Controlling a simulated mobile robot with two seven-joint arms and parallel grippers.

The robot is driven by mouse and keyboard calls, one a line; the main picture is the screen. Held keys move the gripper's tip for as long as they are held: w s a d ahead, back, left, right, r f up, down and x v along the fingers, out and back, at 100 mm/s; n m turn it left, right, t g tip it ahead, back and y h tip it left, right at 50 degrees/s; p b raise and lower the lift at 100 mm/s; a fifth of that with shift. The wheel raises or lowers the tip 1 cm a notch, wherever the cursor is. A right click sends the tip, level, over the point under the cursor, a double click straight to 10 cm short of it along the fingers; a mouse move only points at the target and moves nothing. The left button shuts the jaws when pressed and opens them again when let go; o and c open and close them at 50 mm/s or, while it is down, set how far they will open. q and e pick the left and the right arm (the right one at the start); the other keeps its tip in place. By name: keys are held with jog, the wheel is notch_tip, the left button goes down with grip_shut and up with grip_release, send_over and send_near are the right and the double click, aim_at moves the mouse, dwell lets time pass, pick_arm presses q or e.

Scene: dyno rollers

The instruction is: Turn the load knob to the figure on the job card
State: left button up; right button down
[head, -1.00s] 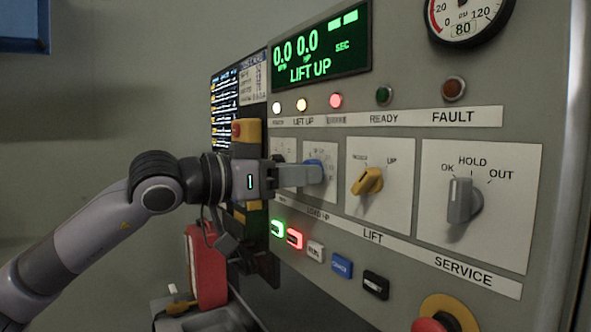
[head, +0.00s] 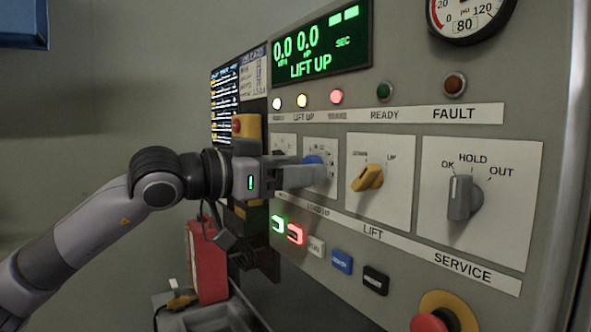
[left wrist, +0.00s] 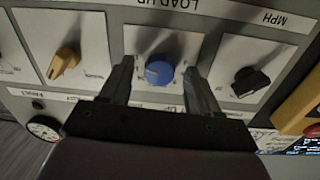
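The blue load knob (head: 313,160) sits on a white plate in the panel above the LOAD HP label. In the left wrist view the blue knob (left wrist: 159,70) shows between my two fingers. My left gripper (head: 305,174) is at the knob, and its near finger hides part of the knob and its scale. In the left wrist view my left gripper (left wrist: 159,80) is open, with a gap visible on both sides of the knob. The job card (head: 252,75) is at the back beside the screen; its writing is too small to read. My right gripper is not in view.
The yellow lift knob (head: 368,177) and grey service knob (head: 463,198) are to the right. A black knob (left wrist: 250,82) under MPH is beside my finger. Coloured buttons (head: 342,262) run below. A red emergency button (head: 430,323) is lower right. The display (head: 322,50) reads LIFT UP.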

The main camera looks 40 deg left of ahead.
pick_arm(q)
jog(key=shift+s, duration=0.1)
jog(key=b+v, duration=0.3)
jog(key=v, duration=0.4)
jog(key=shift+b, duration=0.35)
dwell(0.6)
